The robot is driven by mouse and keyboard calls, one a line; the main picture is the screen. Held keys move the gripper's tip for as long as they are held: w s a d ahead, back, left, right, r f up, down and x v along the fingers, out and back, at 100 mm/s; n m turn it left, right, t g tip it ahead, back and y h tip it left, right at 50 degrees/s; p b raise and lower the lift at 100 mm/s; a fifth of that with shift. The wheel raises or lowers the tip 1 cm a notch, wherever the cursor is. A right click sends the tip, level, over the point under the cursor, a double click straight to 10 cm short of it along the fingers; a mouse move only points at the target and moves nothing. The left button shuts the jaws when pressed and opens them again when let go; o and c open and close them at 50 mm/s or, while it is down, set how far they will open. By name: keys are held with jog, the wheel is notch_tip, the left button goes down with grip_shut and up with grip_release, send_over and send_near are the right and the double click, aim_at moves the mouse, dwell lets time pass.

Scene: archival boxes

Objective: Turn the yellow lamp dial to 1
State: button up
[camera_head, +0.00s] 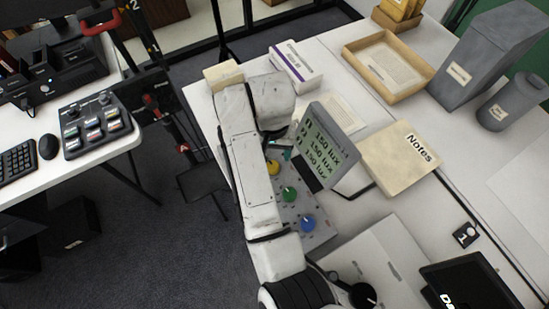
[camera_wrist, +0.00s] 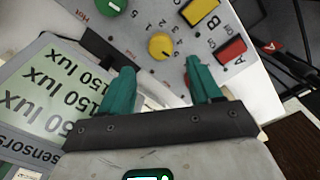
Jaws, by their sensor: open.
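The yellow dial (camera_wrist: 161,46) sits on a light grey control panel (camera_wrist: 135,40) in the wrist view, with small digits printed around it. I cannot tell which digit it points to. In the head view the yellow dial (camera_head: 273,167) shows just right of my arm, above the green dial (camera_head: 289,194) and the blue dial (camera_head: 308,223). My gripper (camera_wrist: 158,67) has teal fingers spread apart. They hold nothing, and in the wrist view the dial appears between and beyond their tips. In the head view my gripper is partly hidden by my arm and the display.
A grey display (camera_head: 327,146) reading 150 lux several times stands close right of my gripper. A yellow button (camera_wrist: 199,10) and a red button (camera_wrist: 231,51) lie near the dial. A Notes folder (camera_head: 401,157) and an open tray (camera_head: 424,76) are further right.

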notch_tip(320, 180, down, 7)
jog(key=shift+r, duration=0.2)
jog(key=shift+s, duration=0.1)
jog(key=shift+c, duration=0.3)
jog(key=c, duration=1)
jog(key=shift+o, duration=0.2)
